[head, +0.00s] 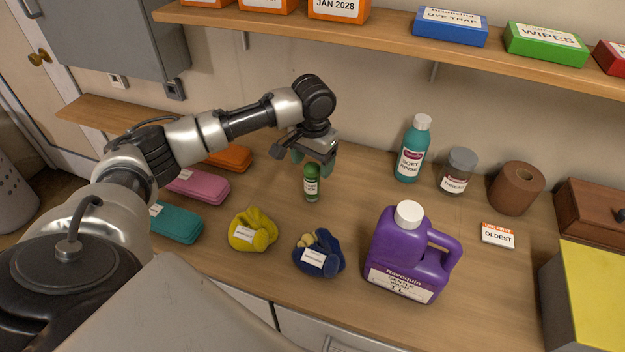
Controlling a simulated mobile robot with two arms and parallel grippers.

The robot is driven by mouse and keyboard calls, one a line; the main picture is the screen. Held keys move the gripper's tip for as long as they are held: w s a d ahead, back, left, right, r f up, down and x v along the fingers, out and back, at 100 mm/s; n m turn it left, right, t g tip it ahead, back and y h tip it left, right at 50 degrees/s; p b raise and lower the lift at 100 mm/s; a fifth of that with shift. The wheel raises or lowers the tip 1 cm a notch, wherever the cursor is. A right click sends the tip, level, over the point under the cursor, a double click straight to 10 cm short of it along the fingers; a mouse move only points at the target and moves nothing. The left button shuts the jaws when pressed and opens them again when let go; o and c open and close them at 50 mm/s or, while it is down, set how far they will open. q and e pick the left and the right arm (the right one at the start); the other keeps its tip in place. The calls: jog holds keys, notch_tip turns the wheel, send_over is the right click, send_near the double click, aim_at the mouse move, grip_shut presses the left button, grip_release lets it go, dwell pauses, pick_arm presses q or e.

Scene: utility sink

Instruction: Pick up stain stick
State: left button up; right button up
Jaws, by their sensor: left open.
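A small green stick (311,186) with a white label, which looks like the stain stick, stands upright on the wooden counter. Its label is too small to read surely. My left gripper (313,160) is open just above and behind it, with its fingers pointing down near the green cap. I cannot tell whether the fingers touch the cap or sit around it. My right gripper is not in view.
A blue cloth bundle (319,255), a yellow one (253,230) and a purple jug (408,252) stand in front. A teal bottle (412,150), a jar (457,171) and a brown roll (516,188) are right. Pink (197,186) and teal (175,223) cases lie left. A shelf (390,38) runs above.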

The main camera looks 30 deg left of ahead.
aim_at(312, 182)
pick_arm(q)
notch_tip(312, 182, down, 4)
jog(key=shift+s+a+r, duration=0.1)
jog(key=shift+s+r, duration=0.05)
jog(key=shift+r, duration=0.1)
jog(key=shift+f, duration=0.2)
jog(key=c, duration=1)
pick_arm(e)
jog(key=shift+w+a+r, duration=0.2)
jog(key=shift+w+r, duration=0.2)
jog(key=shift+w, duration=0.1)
pick_arm(q)
jog(key=shift+r, duration=0.1)
